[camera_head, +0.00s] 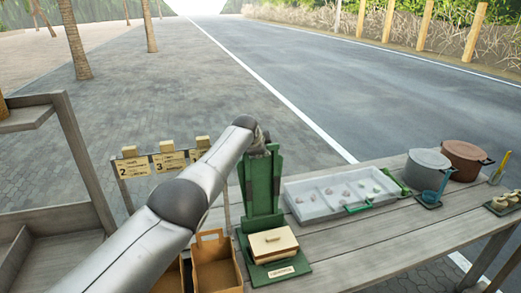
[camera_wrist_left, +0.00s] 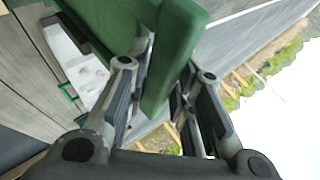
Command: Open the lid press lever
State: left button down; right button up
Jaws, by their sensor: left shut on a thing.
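The green lid press (camera_head: 262,188) stands on the wooden table, its tall upright raised behind a pale wooden block (camera_head: 274,241) on its base. My left arm reaches in from the lower left, and my left gripper (camera_head: 262,143) is at the top of the press, mostly hidden by the arm. In the left wrist view a thick green bar, the press lever (camera_wrist_left: 175,62), runs between the two fingers of my left gripper (camera_wrist_left: 165,90). The gripper is shut on this lever. My right gripper is in neither view.
Right of the press lies a white compartment tray (camera_head: 300,212) with small pieces. Beyond it stand a grey pot (camera_head: 427,168) and a brown pot (camera_head: 463,158). An open brown box (camera_head: 217,272) sits left of the press. Numbered signs (camera_head: 168,161) stand behind.

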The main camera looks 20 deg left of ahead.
pick_arm(q)
jog(key=c, duration=1.4)
grip_release()
jog(key=shift+c, duration=0.2)
jog(key=shift+s+r, duration=0.15)
jog(key=shift+r, duration=0.05)
jog(key=shift+s+r, duration=0.2)
jog(key=shift+r, duration=0.05)
jog(key=v, duration=1)
jog(key=shift+s, duration=0.45)
jog(key=shift+r, duration=0.1)
